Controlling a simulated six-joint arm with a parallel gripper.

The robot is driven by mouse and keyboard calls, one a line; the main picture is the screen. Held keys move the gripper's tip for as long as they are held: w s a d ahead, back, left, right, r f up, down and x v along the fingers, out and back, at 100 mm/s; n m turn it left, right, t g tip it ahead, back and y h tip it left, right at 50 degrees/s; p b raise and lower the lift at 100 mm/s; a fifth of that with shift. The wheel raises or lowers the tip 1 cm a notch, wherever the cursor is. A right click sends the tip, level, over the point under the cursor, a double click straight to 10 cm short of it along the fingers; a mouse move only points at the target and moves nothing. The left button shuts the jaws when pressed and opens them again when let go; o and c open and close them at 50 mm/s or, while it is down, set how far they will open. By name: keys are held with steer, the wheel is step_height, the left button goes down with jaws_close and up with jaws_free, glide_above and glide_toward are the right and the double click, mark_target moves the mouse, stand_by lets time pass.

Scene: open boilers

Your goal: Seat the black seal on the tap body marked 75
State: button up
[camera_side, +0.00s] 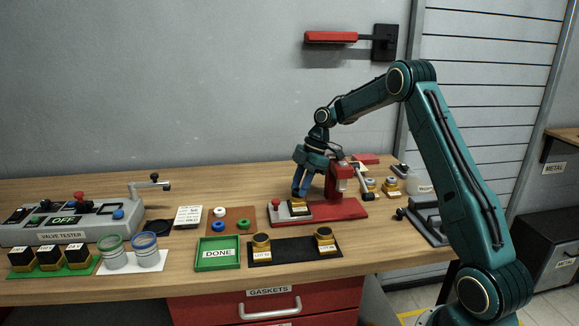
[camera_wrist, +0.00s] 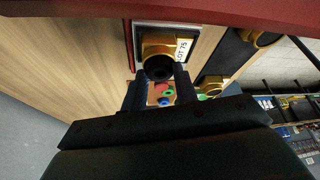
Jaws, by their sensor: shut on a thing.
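The tap body marked 75 (camera_wrist: 158,44) is brass-coloured. It sits on the grey plate of the red press base, and in the side view the tap body (camera_side: 299,208) is largely hidden under my fingers. My gripper (camera_side: 299,194) points down over it, left of the press column. In the wrist view my gripper (camera_wrist: 160,80) is shut on the black seal (camera_wrist: 160,70), which shows dark between the fingertips and overlaps the tap body's end. I cannot tell whether the seal touches the body or is fully seated.
The red press (camera_side: 341,182) stands close right of my gripper. A brown mat (camera_side: 245,213) holds white, blue and green seals. A green DONE tray (camera_side: 217,266) lies in front, beside a black tray (camera_side: 292,251) with two tap bodies. The valve tester (camera_side: 60,222) is far left.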

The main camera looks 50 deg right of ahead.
steer(key=shift+s+a+f, duration=0.1)
steer(key=shift+s+f, duration=0.05)
steer(key=shift+f, duration=0.15)
steer(key=o, duration=1.3)
steer(key=shift+o, duration=0.2)
steer(key=shift+r, duration=3.75)
